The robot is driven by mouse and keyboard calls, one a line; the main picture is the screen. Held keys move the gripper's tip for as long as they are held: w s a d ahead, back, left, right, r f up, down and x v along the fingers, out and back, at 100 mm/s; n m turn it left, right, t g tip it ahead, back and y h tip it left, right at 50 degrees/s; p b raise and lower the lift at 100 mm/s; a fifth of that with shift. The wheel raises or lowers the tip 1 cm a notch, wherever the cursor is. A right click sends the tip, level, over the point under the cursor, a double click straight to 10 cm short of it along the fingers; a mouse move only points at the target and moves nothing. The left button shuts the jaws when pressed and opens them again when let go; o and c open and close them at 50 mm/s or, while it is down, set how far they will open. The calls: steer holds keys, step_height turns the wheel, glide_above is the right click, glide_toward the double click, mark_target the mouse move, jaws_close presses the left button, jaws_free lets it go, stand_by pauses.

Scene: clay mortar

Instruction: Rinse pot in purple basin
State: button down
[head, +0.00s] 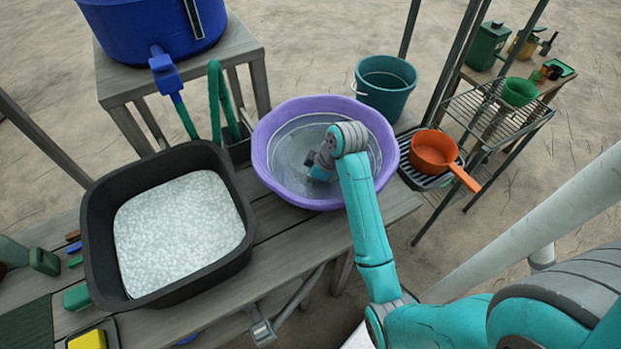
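The purple basin (268,133) stands on the wooden bench and holds clear water. My gripper (318,172) reaches down inside the basin, near its middle. Its fingers are small and partly hidden by my wrist, so I cannot tell whether they are open or shut. A faint pale, rounded shape shows in the basin beside the gripper; I cannot tell whether it is a clear vessel or the water. An orange pot (432,150) with a long handle sits on a black slatted rack (420,180) right of the basin, apart from my gripper.
A black tub (97,235) full of white foam stands left of the basin. A blue tank (150,30) with a tap stands behind on a raised stand. A teal bucket (385,88) is behind the basin. A wire shelf (480,115) with a green bowl (518,92) stands right.

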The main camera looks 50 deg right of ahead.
steer(key=shift+s+d, duration=0.2)
steer(key=shift+d, duration=0.35)
steer(key=shift+s+d, duration=0.15)
steer(key=shift+d, duration=0.35)
steer(key=shift+w+a, duration=0.2)
steer(key=shift+a, duration=0.45)
steer(key=shift+w+a, duration=0.2)
steer(key=shift+a, duration=0.4)
steer(key=shift+s+d, duration=0.2)
steer(key=shift+d, duration=0.45)
steer(key=shift+s+d, duration=0.2)
steer(key=shift+d, duration=0.4)
steer(key=shift+w+a, duration=0.2)
steer(key=shift+a, duration=0.45)
steer(key=shift+w+a, duration=0.2)
steer(key=shift+a, duration=0.4)
steer(key=shift+s+d, duration=0.2)
steer(key=shift+d, duration=0.45)
